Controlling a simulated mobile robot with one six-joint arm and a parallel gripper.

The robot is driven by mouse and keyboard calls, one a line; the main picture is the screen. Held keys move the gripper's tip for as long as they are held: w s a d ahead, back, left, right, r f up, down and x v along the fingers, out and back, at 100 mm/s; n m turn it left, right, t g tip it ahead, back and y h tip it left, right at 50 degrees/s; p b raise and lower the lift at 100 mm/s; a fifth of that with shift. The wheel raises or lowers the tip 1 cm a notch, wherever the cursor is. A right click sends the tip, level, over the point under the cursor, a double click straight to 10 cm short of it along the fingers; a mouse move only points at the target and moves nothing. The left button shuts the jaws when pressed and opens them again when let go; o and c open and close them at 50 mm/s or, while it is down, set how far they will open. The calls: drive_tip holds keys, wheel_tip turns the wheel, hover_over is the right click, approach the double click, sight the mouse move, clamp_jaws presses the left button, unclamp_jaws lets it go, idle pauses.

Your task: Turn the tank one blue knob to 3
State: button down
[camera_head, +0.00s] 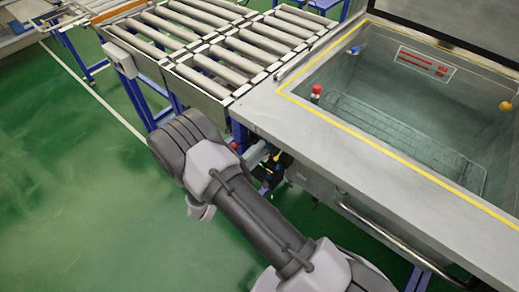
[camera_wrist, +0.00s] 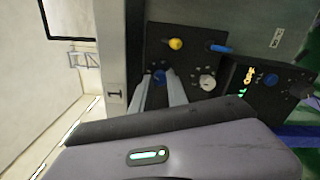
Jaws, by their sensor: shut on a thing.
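In the wrist view, a dark control panel (camera_wrist: 190,62) is mounted beside a grey post marked "1" (camera_wrist: 113,94). A blue knob (camera_wrist: 159,75) on this panel sits between the fingertips of my gripper (camera_wrist: 161,82). My gripper is shut on that knob and partly covers it, so its pointer and the number it faces cannot be read. In the head view, my arm reaches down beside the tank (camera_head: 290,118), and my gripper and the knob cannot be made out there.
The panel also carries a yellow knob (camera_wrist: 176,44), a blue lever (camera_wrist: 220,48) and a pale round dial (camera_wrist: 207,83). A dark box with a lit display (camera_wrist: 250,73) is close by. A roller conveyor (camera_head: 215,65) adjoins the tank. Green floor (camera_head: 70,190) at left is clear.

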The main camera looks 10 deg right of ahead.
drive_tip(key=n, duration=0.4)
drive_tip(key=shift+n+p, duration=0.3)
drive_tip(key=shift+n, duration=0.1)
idle(0.5)
drive_tip(key=c, duration=1.3)
unclamp_jaws()
drive_tip(key=p+v, duration=0.3)
drive_tip(key=v, duration=1.4)
drive_tip(key=shift+s+a, duration=0.15)
drive_tip(key=shift+r, duration=0.1)
